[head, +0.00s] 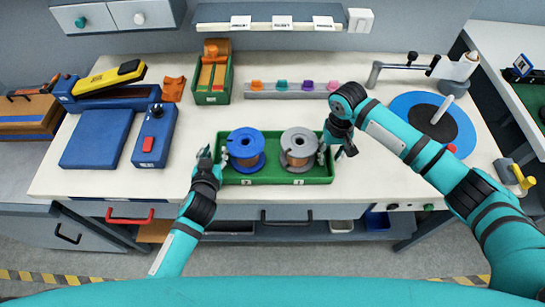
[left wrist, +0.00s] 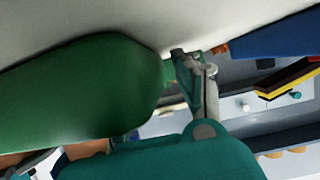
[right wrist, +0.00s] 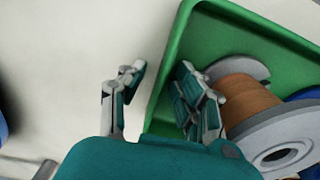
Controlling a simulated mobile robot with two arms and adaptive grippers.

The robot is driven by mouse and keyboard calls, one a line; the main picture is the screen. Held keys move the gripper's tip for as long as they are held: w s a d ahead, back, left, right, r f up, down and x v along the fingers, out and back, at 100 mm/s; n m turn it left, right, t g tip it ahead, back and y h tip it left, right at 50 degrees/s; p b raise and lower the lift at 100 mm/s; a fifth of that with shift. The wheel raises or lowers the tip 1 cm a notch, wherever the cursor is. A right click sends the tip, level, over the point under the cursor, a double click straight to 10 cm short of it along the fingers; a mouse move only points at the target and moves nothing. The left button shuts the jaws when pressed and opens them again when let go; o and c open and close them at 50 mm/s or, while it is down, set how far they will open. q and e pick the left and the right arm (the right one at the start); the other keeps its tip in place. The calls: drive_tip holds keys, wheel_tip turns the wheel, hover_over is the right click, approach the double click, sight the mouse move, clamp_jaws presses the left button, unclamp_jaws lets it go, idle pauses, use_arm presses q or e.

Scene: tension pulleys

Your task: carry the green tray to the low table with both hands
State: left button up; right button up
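The green tray (head: 260,180) rests on the white workbench and holds a blue spool (head: 245,148) on its left and a grey spool (head: 298,147) on its right, both wound with brown. My left gripper (head: 212,157) is at the tray's left end. In the left wrist view the tray (left wrist: 80,95) hides part of that gripper; its visible finger stands apart from the other side, so it looks open. My right gripper (head: 335,150) is at the right end. In the right wrist view it (right wrist: 160,90) is open, one finger outside the tray wall (right wrist: 165,75), the other inside.
Behind the tray stand a green bin of orange parts (head: 213,75) and a grey rail with coloured pegs (head: 292,90). A blue box and pad (head: 97,138) lie left. A blue disc (head: 455,130) lies right. The bench's front edge is just before the tray.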

use_arm(q)
drive_tip(key=shift+c, duration=0.2)
use_arm(e)
drive_tip(key=shift+c, duration=0.2)
use_arm(q)
clamp_jaws()
use_arm(e)
clamp_jaws()
use_arm(q)
drive_tip(key=shift+w+r, duration=0.15)
drive_tip(key=shift+r, duration=0.1)
use_arm(e)
drive_tip(key=shift+w+r, duration=0.15)
drive_tip(key=shift+r, duration=0.05)
